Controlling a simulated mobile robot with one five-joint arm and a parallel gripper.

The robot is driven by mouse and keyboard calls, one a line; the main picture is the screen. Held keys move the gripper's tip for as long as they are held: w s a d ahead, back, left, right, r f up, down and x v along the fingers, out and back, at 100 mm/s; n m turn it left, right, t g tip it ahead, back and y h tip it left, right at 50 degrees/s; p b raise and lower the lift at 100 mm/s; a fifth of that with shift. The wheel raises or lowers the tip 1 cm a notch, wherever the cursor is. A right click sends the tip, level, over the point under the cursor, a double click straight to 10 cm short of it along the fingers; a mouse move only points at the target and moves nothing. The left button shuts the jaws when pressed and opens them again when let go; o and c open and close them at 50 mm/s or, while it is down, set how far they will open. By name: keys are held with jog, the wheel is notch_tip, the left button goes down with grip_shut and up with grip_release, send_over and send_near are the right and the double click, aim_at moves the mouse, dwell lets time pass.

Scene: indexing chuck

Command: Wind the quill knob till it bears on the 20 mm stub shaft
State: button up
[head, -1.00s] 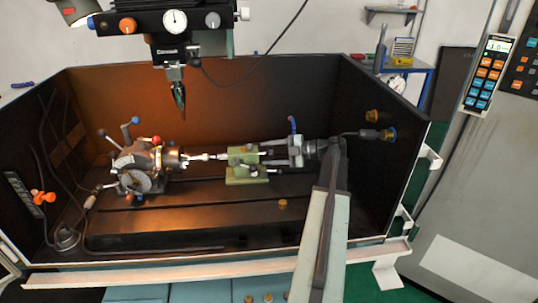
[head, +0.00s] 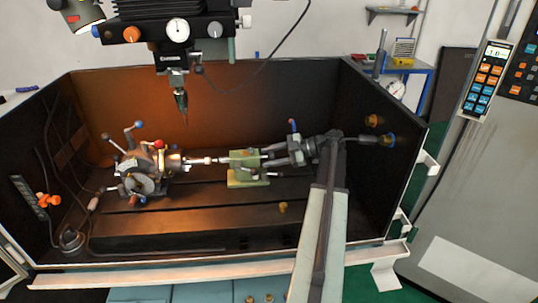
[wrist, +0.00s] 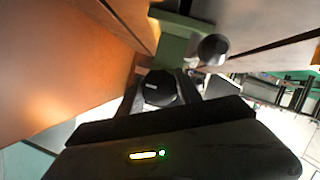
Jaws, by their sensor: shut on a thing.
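The green tailstock (head: 241,166) stands on the dark machine bed, and its green body also shows at the top of the wrist view (wrist: 172,45). The bright stub shaft (head: 203,160) lies level between the chuck (head: 172,162) and the tailstock. My gripper (head: 271,155) reaches in from the right to the tailstock's right end. In the wrist view the black quill knob (wrist: 160,88) sits between my two fingers, which are shut on it. The head view is too small to show whether the quill tip touches the shaft.
A black ball handle (wrist: 212,50) stands close beside my fingers. A blue-tipped lever (head: 293,127) rises behind my gripper. The spindle with its pointed tool (head: 181,100) hangs above the bed. Dark enclosure walls (head: 385,185) close in the right side. The front bed is mostly clear.

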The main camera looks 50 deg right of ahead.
jog(key=m+g+y, duration=0.1)
jog(key=m, duration=0.2)
jog(key=shift+g+p, duration=0.4)
jog(key=m+g+y, duration=0.1)
jog(key=m, duration=0.1)
jog(key=shift+m+g, duration=0.3)
jog(key=shift+m, duration=0.1)
jog(key=o, duration=1.1)
